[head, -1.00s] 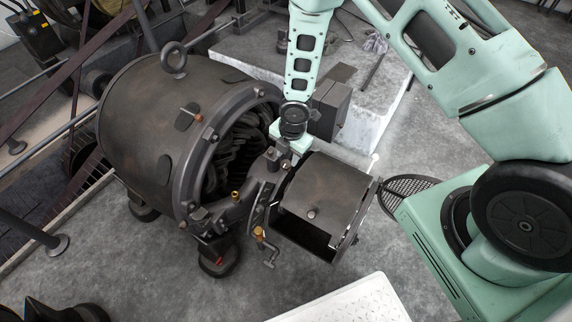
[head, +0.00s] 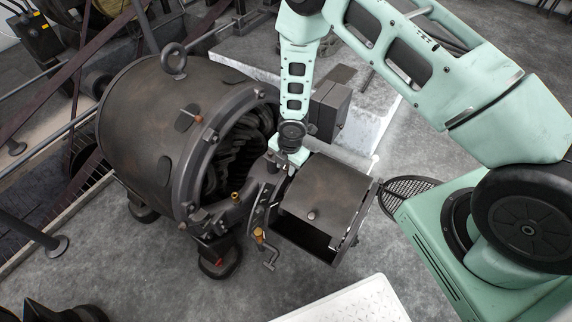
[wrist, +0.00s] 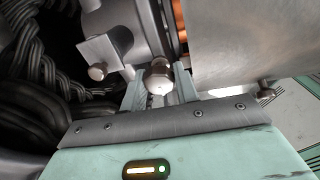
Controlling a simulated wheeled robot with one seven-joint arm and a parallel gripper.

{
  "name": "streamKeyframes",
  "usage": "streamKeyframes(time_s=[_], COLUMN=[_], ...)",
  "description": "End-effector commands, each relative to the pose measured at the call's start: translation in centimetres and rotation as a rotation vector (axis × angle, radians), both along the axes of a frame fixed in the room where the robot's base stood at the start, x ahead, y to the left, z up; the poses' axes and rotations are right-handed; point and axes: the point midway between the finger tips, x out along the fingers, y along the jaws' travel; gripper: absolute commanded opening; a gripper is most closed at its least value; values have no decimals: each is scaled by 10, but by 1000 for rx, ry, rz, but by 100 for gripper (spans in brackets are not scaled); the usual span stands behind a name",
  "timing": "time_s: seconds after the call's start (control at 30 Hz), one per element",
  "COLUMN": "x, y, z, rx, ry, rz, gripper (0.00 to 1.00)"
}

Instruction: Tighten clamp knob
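A steel dynamo (head: 170,130) stands on the floor at left, with its brush-end clamp (head: 262,190) on the right side of its open ring. A small round knob (wrist: 157,77) shows in the wrist view, in front of a grey cylindrical part. My gripper (wrist: 159,90) has one finger on each side of this knob; whether they press on it cannot be told. In the head view my gripper (head: 287,165) points down at the clamp and hides its upper end. Brass-coloured fittings (head: 259,234) sit lower on the clamp.
A dark metal box with a curved cover (head: 325,190) is just right of the clamp. Dark coiled windings (wrist: 50,70) lie close to the left of my fingers. A small bolt (wrist: 266,90) is at right. A white plate (head: 345,302) lies in front.

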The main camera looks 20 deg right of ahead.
Motion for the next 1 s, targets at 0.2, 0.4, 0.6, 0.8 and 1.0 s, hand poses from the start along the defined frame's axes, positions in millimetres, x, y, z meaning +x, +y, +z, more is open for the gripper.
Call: streamKeyframes(time_s=[0.2,0.4,0.6,0.8,1.0], x=[0,0,0,0,1], y=[0,1,1,1,1], z=[-1,-2,-2,-2,-1], rx=[5,14,31,52,72], ry=[-6,-22,-46,-73,-100], rz=[-33,-135,-300,-489,-678], gripper=[8,8,8,8,8])
